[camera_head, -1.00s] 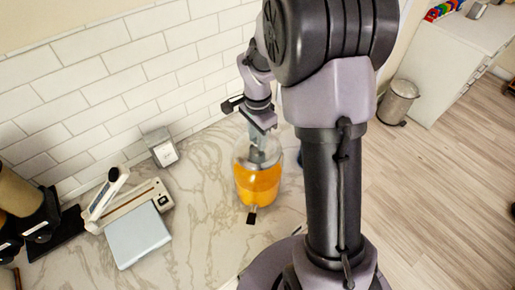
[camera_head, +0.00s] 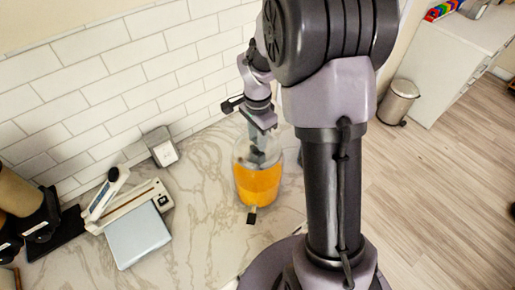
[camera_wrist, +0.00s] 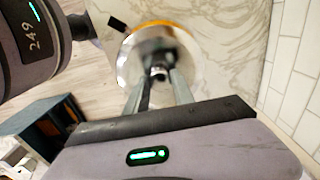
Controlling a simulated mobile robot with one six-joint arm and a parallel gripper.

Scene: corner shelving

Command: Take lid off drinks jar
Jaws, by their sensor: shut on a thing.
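The drinks jar (camera_head: 258,185) is clear glass with orange liquid and a tap at its front base. It stands upright on the marble counter. My gripper (camera_head: 258,150) points down at the jar's top. In the wrist view my gripper (camera_wrist: 160,82) has its two fingers close together around a small knob at the middle of the jar's lid (camera_wrist: 150,45). The jar (camera_wrist: 128,62) shows below as a round rim with an orange edge. The lid appears at the jar's mouth; I cannot tell whether it is seated or slightly raised.
A white scale-like device (camera_head: 137,236) and a long slim appliance (camera_head: 108,193) lie left of the jar. A small grey box (camera_head: 160,147) stands by the tiled wall. The counter (camera_head: 205,205) between them and the jar is clear. A bin (camera_head: 398,101) stands on the floor at right.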

